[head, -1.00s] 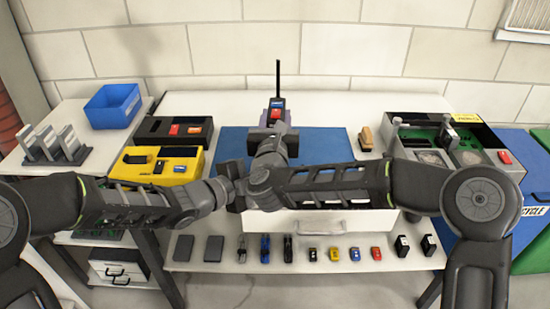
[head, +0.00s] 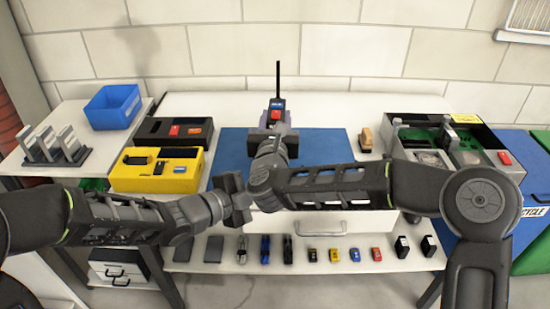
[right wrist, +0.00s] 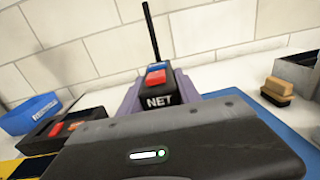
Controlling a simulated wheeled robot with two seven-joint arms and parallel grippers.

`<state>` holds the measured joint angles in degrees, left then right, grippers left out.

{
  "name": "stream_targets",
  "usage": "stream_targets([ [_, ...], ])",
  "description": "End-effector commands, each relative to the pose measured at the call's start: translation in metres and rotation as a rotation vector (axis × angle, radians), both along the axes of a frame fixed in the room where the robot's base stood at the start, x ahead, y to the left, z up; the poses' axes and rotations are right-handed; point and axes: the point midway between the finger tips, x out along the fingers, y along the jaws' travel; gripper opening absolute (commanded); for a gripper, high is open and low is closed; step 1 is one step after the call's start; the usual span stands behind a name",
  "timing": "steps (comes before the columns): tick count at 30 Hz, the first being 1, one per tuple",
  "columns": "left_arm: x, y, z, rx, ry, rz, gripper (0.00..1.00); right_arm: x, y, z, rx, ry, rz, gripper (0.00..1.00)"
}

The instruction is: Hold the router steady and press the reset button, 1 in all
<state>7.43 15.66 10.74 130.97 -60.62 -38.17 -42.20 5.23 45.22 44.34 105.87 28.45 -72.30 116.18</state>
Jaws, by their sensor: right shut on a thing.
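The router is a small dark box (head: 277,116) with a tall black antenna, a red button and a blue patch. It stands at the back of the blue mat (head: 322,144). In the right wrist view the router (right wrist: 159,101) shows "NET" on its front, with the red button (right wrist: 156,79) facing up. My right gripper (head: 277,128) is shut on the router, with a greyish-purple finger on each side. My left gripper (head: 233,197) is in front of the mat, apart from the router and lower in the picture; its jaws cannot be made out.
A yellow case (head: 157,178) and a black tray (head: 150,130) lie left of the mat. A blue bin (head: 113,105) stands further left. A brush (head: 366,139) and an open box (head: 400,117) are to the right. Several small items line the lower shelf.

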Motion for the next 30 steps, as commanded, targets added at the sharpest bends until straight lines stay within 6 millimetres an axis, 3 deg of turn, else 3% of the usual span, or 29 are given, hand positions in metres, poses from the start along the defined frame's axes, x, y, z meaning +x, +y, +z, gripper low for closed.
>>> stream_targets([
  [2, 0.000, 0.000, 0.000, 0.000, 0.000, 0.000, 0.00, 0.000, 0.000, 0.000, 0.001, 0.000, 0.000, 0.00],
  [3, 0.000, 0.000, 0.000, 0.000, 0.000, 0.000, 0.00, 0.000, 0.000, 0.000, 0.001, 0.000, 0.000, 0.42],
  [11, 0.000, 0.000, 0.000, 0.000, 0.000, 0.000, 0.00, 0.000, 0.000, 0.000, 0.000, 0.000, 0.000, 0.64],
  [22, 0.000, 0.000, 0.000, 0.000, 0.000, 0.000, 0.00, -0.004, 0.001, 0.000, 0.000, 0.000, 0.001, 0.65],
  [30, 0.000, 0.000, 0.000, 0.000, 0.000, 0.000, 0.00, -0.040, 0.003, 0.000, -0.002, -0.001, 0.003, 0.65],
])
